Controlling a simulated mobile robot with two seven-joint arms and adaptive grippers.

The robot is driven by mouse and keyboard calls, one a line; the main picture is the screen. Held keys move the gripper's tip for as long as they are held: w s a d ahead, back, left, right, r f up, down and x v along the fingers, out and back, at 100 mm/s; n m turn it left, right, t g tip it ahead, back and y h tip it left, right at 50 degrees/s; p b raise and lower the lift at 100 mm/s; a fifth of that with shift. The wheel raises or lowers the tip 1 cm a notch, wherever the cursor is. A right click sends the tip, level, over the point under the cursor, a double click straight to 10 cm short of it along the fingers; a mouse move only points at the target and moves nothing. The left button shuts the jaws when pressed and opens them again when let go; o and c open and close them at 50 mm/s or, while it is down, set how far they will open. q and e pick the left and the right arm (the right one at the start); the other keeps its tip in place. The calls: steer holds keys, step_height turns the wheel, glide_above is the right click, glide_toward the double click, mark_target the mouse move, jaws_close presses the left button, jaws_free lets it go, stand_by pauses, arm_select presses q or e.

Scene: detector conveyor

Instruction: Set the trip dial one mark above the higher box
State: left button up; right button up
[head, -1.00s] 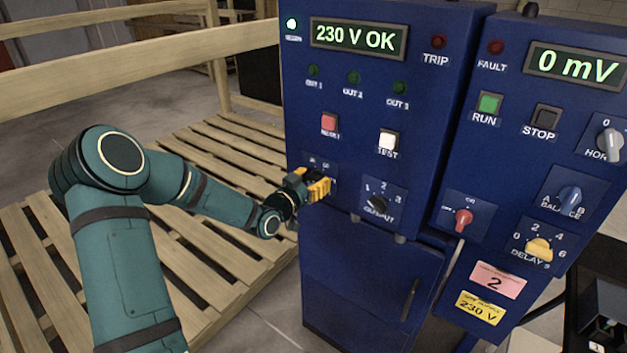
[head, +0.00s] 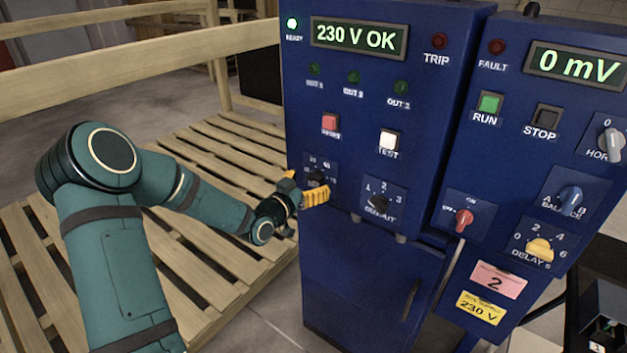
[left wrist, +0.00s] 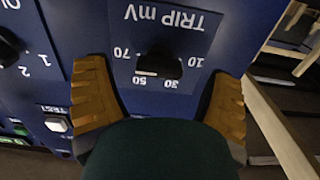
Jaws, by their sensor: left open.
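The trip dial (head: 316,177) is a small black knob on a dark blue plate, low on the left blue cabinet. In the left wrist view the dial (left wrist: 158,66) appears upside down under the label TRIP mV, with marks 10, 30, 50 and 70. I cannot tell for sure which mark its pointer faces. My left gripper (head: 303,186) is open, its yellow-orange fingers just in front of the dial and to either side of it in the wrist view, apart from the knob. My right gripper is not in view. No boxes show.
The cabinet display (head: 359,37) reads 230 V OK. Beside the dial are the OUTPUT knob (head: 379,202), red button (head: 331,123) and white TEST button (head: 390,139). The right cabinet's display (head: 577,65) reads 0 mV. A wooden pallet (head: 228,148) lies left, under my arm.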

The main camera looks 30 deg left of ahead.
arm_select(q)
steer(key=s, duration=0.9)
steer(key=shift+s+a, duration=0.35)
steer(key=shift+s, duration=0.05)
steer(key=d+f+n+g+h, duration=0.2)
steer(key=d+f+g, duration=0.4)
steer(key=d+f, duration=0.85)
steer(key=s+d+f+g, duration=1)
steer(key=s+d+f, duration=0.3)
steer(key=s+d, duration=0.1)
steer(key=shift+s+f+n+h, duration=0.15)
steer(key=shift+f+n+h, duration=0.05)
steer(key=shift+n+h, duration=0.1)
